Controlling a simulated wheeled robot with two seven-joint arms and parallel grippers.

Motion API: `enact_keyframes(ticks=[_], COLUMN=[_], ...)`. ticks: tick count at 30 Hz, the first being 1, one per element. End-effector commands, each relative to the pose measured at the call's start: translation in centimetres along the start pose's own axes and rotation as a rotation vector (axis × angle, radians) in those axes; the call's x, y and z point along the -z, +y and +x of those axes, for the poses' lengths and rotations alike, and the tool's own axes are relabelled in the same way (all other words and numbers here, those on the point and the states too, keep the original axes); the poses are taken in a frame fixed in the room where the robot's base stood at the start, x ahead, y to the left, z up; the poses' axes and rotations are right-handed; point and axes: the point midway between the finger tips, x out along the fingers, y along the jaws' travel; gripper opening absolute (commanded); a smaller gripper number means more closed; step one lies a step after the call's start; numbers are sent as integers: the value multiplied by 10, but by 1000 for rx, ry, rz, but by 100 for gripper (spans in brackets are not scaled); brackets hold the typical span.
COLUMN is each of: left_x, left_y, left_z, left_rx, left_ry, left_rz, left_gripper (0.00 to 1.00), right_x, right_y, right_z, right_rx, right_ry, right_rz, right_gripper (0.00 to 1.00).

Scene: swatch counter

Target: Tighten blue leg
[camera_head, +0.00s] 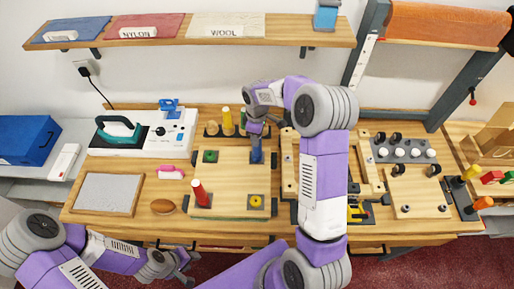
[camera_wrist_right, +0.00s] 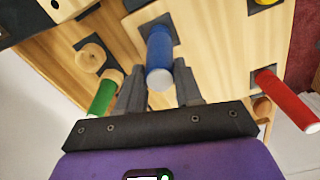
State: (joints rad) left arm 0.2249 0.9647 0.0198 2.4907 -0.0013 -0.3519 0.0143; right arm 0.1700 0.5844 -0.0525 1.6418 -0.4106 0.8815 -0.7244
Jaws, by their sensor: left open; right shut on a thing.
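The blue leg (camera_head: 257,148) stands upright at the back right corner of the pale wooden panel (camera_head: 228,180). It also shows in the right wrist view (camera_wrist_right: 159,55), between the two fingers. My right gripper (camera_head: 256,130) reaches it from above and is shut on it. Its lower end meets a dark corner plate; how deep it sits I cannot tell. The red leg (camera_head: 200,193) stands at the front left corner. The other corners show a green-marked plate (camera_head: 210,156) and a yellow-marked plate (camera_head: 256,201). My left gripper (camera_head: 183,265) is open and empty, in front of the counter.
A yellow leg (camera_head: 227,121) and a green leg (camera_wrist_right: 102,95) stand behind the panel. An iron (camera_head: 118,130), a pink item (camera_head: 170,172) and a grey framed pad (camera_head: 105,193) lie left. A shelf (camera_head: 220,38) hangs above. My right arm hides part of the counter's right half.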

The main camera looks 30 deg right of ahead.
Motion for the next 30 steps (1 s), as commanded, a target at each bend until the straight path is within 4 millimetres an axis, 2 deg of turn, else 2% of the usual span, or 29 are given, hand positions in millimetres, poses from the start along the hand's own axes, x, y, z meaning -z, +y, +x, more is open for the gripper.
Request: enact_keyframes(ticks=[9, 15, 16, 18, 21, 27, 30], left_x=[0, 0, 0, 0, 0, 0, 0], left_y=[-2, -2, -2, -1, -1, -2, -2], left_z=[4, 4, 4, 4, 4, 4, 4], left_rx=[0, 0, 0, 0, 0, 0, 0], left_ry=[0, 0, 0, 0, 0, 0, 0], left_rz=[0, 0, 0, 0, 0, 0, 0], left_gripper=[43, 43, 43, 43, 43, 43, 43], right_x=[0, -1, -1, -1, 0, 0, 0], right_y=[0, 0, 0, 0, 0, 0, 0], right_z=[0, 0, 0, 0, 0, 0, 0], right_rx=[1, 2, 2, 2, 2, 1, 1], right_ry=[-2, -2, -2, -2, -2, -1, -1], right_rz=[234, 244, 244, 243, 243, 242, 241], right_gripper=[0, 0, 38, 49, 64, 65, 78])
